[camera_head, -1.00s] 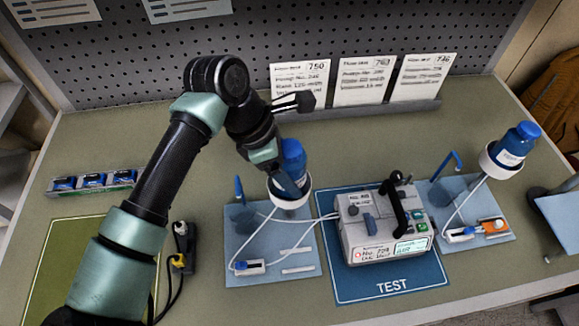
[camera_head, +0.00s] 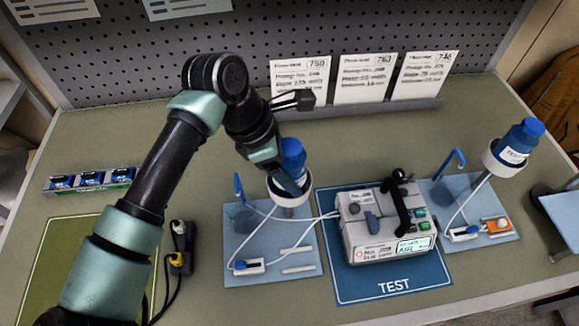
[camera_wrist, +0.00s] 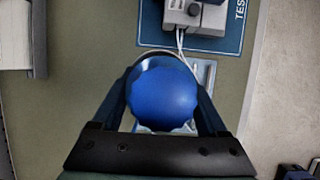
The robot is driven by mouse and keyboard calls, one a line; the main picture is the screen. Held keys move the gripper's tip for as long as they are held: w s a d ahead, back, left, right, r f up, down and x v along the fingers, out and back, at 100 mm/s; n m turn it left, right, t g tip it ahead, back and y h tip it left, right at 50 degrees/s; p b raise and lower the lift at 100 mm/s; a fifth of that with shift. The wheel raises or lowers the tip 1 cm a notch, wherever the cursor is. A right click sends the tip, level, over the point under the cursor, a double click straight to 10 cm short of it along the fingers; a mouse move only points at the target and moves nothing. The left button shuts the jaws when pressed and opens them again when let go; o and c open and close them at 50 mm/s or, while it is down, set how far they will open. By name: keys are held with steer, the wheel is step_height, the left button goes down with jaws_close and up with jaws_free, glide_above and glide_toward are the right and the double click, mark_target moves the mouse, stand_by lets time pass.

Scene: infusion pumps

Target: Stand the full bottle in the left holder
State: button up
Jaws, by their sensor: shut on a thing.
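A bottle with a blue cap (camera_head: 293,150) stands in the white ring of the left holder (camera_head: 290,198), above the left light-blue base plate. My gripper (camera_head: 298,182) is shut on this bottle, with its fingers on either side of it. In the wrist view the round blue cap (camera_wrist: 163,94) fills the space between the fingers, and the holder ring shows behind it. The bottle's lower part is largely hidden by my gripper and the ring. A second blue-capped bottle (camera_head: 520,143) leans in the right holder (camera_head: 503,158).
A grey pump (camera_head: 385,225) with a black handle stands on the blue TEST mat (camera_head: 350,287) between the holders. Thin tubes run from it. A black cable connector (camera_head: 181,248) lies left of the left plate. Cards (camera_head: 361,78) stand behind.

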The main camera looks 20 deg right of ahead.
mark_target(291, 145)
steer(key=shift+s+f, duration=0.1)
steer(key=shift+f, duration=0.25)
steer(key=o, duration=1.3)
steer(key=shift+o, duration=1.4)
steer(key=shift+f, duration=0.1)
steer(key=shift+r+p, duration=1.5)
steer(key=shift+r, duration=2.25)
steer(key=shift+d, duration=0.1)
